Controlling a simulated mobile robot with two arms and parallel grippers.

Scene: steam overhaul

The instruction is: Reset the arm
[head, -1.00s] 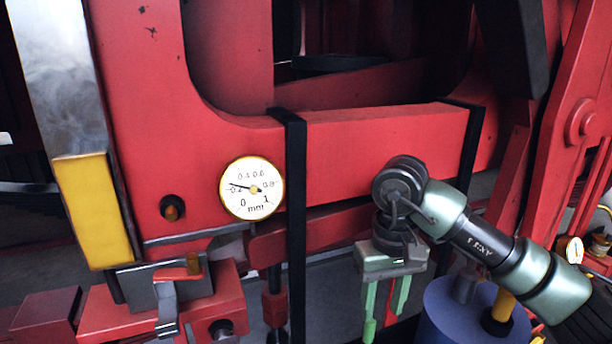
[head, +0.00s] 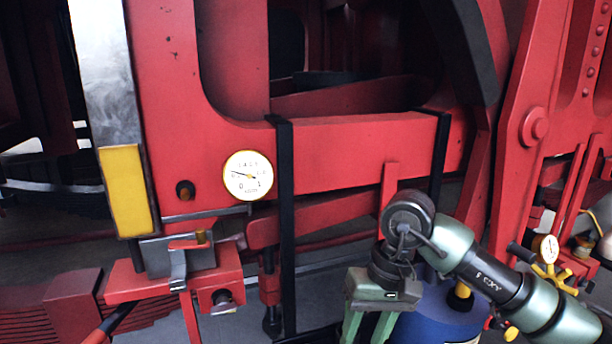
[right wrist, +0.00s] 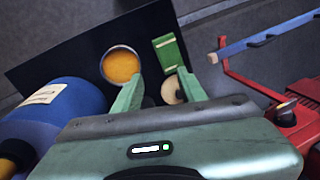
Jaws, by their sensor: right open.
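My right arm, grey-green with black joints, comes in from the lower right in the head view. Its gripper (head: 368,330) points down in front of the red frame, and the fingertips are cut off by the lower edge. In the right wrist view the green fingers (right wrist: 160,90) stand apart with nothing held between them. Beyond them lie a round tin of orange stuff (right wrist: 121,66), a green block (right wrist: 167,52) and a pale ring (right wrist: 173,90) on a dark mat (right wrist: 75,65). My left gripper is not in view.
A white dial gauge (head: 248,175) sits on the red frame (head: 345,145). A blue drum (head: 440,318) stands close behind my right gripper and also shows in the right wrist view (right wrist: 62,115). A red clamp-like block (head: 215,285) is lower left. Bare floor shows between.

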